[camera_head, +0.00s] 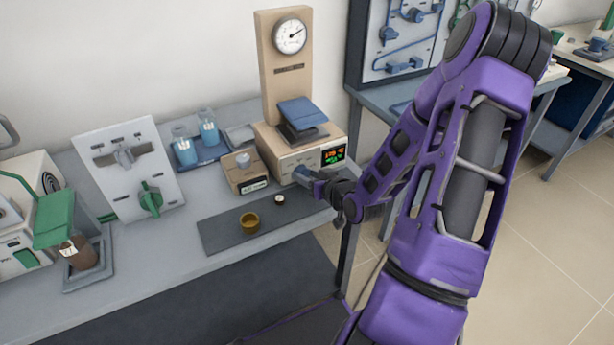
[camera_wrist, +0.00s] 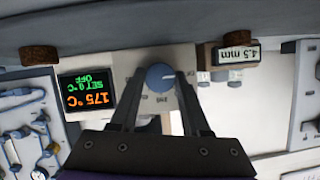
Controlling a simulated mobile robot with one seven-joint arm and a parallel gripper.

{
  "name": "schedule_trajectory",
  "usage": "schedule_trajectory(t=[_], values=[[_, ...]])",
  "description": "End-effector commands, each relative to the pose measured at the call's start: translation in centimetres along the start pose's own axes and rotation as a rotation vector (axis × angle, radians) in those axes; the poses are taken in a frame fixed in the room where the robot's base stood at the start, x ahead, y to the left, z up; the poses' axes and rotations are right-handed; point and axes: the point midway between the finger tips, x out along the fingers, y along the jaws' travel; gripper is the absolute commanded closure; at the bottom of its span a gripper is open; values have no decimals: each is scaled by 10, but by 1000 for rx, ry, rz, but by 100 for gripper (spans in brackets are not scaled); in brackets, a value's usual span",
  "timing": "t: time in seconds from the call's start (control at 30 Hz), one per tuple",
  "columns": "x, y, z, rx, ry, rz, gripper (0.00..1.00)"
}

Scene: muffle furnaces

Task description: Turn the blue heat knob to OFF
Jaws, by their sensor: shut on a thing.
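The blue heat knob (camera_wrist: 157,76) is on the front of a beige furnace unit (camera_head: 285,152). My gripper (camera_wrist: 160,80) is shut on the knob, one finger on each side, and the wrist view shows this upside down. A short white pointer mark on the knob points roughly to the right in that view. The furnace display (camera_wrist: 87,93) reads 175 °C in orange, with SET 0 °C and OFF in green. In the head view my gripper (camera_head: 314,181) reaches the unit's front from the right and hides most of the knob.
A small block labelled 4.5 mm (camera_wrist: 236,50) stands beside the unit. A brown cup (camera_head: 249,222) and a small white-topped piece (camera_head: 279,200) sit on the dark mat (camera_head: 222,233). A white panel with a green knob (camera_head: 150,199) stands farther left.

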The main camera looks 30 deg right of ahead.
Motion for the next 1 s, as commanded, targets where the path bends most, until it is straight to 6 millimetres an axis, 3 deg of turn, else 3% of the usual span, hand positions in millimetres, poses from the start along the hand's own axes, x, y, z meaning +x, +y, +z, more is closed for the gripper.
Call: schedule_trajectory(t=[0.4,0.43,0.5,1.0], values=[[0,0,0,-9,-1,3,100],[0,0,0,-9,-1,3,50],[0,0,0,-8,-1,3,41],[2,-1,-4,-8,0,2,41]])
